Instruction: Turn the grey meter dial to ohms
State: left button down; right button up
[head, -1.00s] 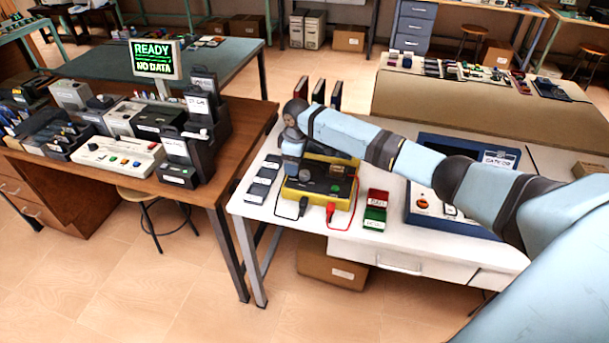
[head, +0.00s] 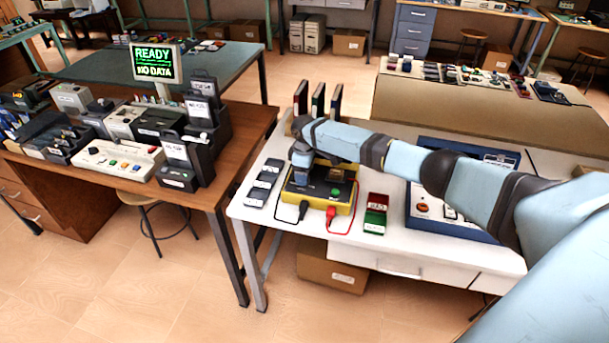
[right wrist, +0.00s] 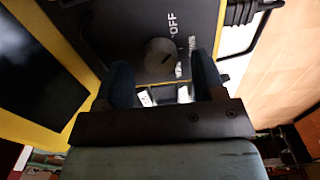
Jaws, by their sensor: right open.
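The yellow-edged meter (head: 345,207) with a dark face stands on the white bench; its face also shows in the right wrist view (right wrist: 110,22). The round grey dial (right wrist: 160,56) lies between my right gripper's two fingers, with a gap on each side. White lettering reading "OFF" and a second label, partly hidden and ending in "MS", lie right of the dial. The dial's pointer direction is unclear. My right gripper (right wrist: 162,68) is open, pointing down at the meter face. In the head view my right gripper (head: 301,158) hides the dial. My left gripper is not in view.
Black and red leads plug into the meter's front. Grey blocks (head: 263,183) lie left of it, red and green blocks (head: 376,212) right, upright coloured slabs (head: 318,99) behind. A blue-framed panel (head: 458,231) stands farther right. A screen (head: 155,62) reads "READY NO DATA".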

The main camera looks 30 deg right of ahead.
jog(key=shift+f, duration=0.75)
jog(key=c, duration=0.9)
